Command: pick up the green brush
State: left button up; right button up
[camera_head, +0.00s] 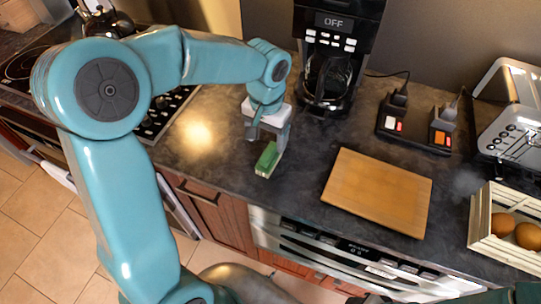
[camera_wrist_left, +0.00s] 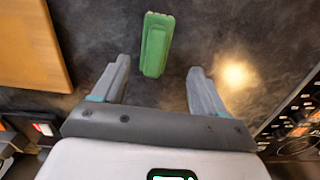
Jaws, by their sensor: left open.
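The green brush (camera_head: 267,159) lies on the dark countertop (camera_head: 300,210), near its front edge. My left gripper (camera_head: 268,143) is open just above and behind it in the head view, with the fingers pointing down. In the left wrist view the brush (camera_wrist_left: 155,44) lies beyond the two fingertips, lined up with the gap between them, and nothing is between the fingers (camera_wrist_left: 158,76). The fingers do not appear to touch the brush. My right gripper is not in view.
A wooden cutting board (camera_head: 377,192) lies to the right of the brush. A coffee maker (camera_head: 331,62) stands behind. A power strip (camera_head: 414,128), a toaster (camera_head: 512,118) and a crate (camera_head: 480,222) of brown round items are at the right. A stove (camera_head: 165,112) is at the left.

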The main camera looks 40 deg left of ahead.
aim_at(269, 151)
pick_arm(q)
jog(key=shift+f, duration=0.65)
jog(key=shift+s+d+f, duration=0.15)
jog(key=shift+s+f, duration=0.15)
jog(key=shift+f, duration=0.1)
jog(key=f, duration=0.3)
jog(key=f+p, duration=0.1)
jog(key=shift+w+d+f, duration=0.2)
jog(key=shift+w+f, duration=0.05)
jog(key=shift+f, duration=0.1)
jog(key=shift+s, duration=0.25)
jog(key=shift+d, duration=0.1)
jog(key=shift+c, duration=0.6)
jog(key=shift+w, duration=0.2)
jog(key=c, duration=1)
jog(key=shift+s, duration=0.1)
jog(key=shift+c, duration=0.2)
